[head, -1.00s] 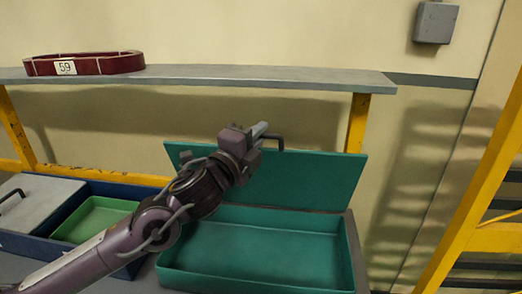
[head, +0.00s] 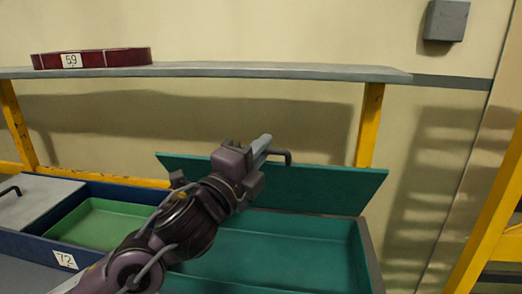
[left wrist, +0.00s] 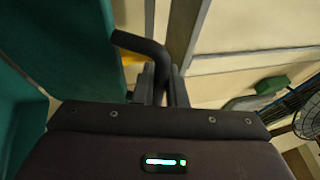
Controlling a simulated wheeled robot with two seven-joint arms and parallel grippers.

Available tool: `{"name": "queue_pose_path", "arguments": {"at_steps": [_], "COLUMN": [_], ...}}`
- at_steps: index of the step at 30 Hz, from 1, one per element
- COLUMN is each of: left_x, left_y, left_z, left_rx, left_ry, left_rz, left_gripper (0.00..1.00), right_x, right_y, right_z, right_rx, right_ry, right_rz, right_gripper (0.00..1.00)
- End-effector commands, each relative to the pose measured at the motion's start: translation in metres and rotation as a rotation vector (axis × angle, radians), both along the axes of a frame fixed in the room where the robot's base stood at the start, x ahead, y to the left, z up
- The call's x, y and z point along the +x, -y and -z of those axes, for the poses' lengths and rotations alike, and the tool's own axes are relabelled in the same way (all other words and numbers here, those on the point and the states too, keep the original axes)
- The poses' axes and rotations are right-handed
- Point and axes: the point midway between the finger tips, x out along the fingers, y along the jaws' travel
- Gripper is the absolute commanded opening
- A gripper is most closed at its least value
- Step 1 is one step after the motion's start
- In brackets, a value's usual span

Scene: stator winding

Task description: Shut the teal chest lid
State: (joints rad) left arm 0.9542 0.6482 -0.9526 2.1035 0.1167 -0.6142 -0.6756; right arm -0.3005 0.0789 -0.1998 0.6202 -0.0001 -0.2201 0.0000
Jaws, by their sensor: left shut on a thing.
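The teal chest (head: 290,257) stands open and empty, partly hidden by my left arm. Its teal lid (head: 325,187) is raised at the back and tilts forward over the rear of the box. A dark bar handle (head: 286,155) sits at the lid's upper edge. My left gripper (head: 264,146) is at that edge, shut on the handle. In the left wrist view the fingers (left wrist: 160,88) close on the dark bent handle (left wrist: 143,45), with the teal lid (left wrist: 75,40) at left. My right gripper is not in view.
Left of the chest is a blue box (head: 35,245) labelled 72, with a green tray (head: 105,222) and a grey lid with a handle (head: 40,200).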

Motion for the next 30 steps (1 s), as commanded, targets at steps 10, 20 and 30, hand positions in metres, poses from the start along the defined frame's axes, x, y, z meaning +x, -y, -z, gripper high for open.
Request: {"name": "queue_pose_path", "arguments": {"at_steps": [10,20,30], "left_x": [0.000,-0.002,-0.044], "left_y": [0.000,-0.002,-0.030], "left_z": [0.001,0.002,0.017], "left_rx": [0.001,0.001,0.003], "left_ry": [-0.002,-0.001,-0.001], "left_rz": [0.001,0.000,-0.001], "left_gripper": [0.31,0.33,0.33], "right_x": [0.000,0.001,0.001], "right_y": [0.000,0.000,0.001], "right_z": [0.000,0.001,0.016], "right_rx": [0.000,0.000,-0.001], "right_ry": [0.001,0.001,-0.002], "right_rz": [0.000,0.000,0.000], "right_gripper": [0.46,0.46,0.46]}}
